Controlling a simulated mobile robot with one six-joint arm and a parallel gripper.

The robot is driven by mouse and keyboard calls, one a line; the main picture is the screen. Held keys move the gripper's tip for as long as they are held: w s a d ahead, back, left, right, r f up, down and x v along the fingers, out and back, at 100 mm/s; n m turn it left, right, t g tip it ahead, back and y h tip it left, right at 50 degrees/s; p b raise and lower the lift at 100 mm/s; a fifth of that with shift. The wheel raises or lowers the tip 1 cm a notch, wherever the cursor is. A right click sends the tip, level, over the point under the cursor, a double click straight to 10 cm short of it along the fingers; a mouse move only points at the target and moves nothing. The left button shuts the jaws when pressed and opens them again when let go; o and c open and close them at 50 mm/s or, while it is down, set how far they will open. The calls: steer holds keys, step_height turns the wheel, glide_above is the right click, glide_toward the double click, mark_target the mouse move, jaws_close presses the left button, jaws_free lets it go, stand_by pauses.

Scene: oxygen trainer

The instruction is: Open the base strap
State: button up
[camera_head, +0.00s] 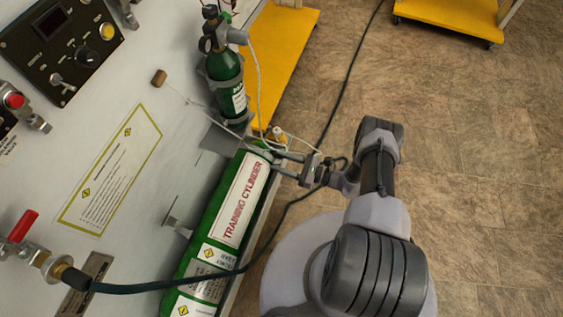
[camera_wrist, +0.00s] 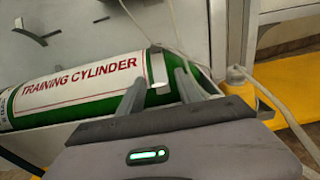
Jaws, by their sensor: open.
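The large green training cylinder (camera_head: 235,205) lies along the grey panel; it also shows in the wrist view (camera_wrist: 90,72). In the wrist view a narrow pale band (camera_wrist: 158,68), which looks like a strap, crosses the cylinder near its right end. My gripper (camera_head: 262,153) reaches in from the right at that same end. In the wrist view its two fingers (camera_wrist: 162,74) stand apart, one on each side of the band. I cannot tell whether they touch it. A curved grey strap-like piece (camera_head: 177,222) stands out from the panel beside the cylinder; the wrist view shows it too (camera_wrist: 36,34).
A small green bottle (camera_head: 226,85) stands upright beyond the cylinder's end. A dark hose (camera_head: 160,286) crosses the cylinder and passes near my arm. Pale tubing (camera_head: 257,75) hangs by the gripper. A yellow platform (camera_head: 285,60) lies behind.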

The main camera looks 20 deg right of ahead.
steer(key=shift+c, duration=0.4)
jaws_close()
stand_by(1.1)
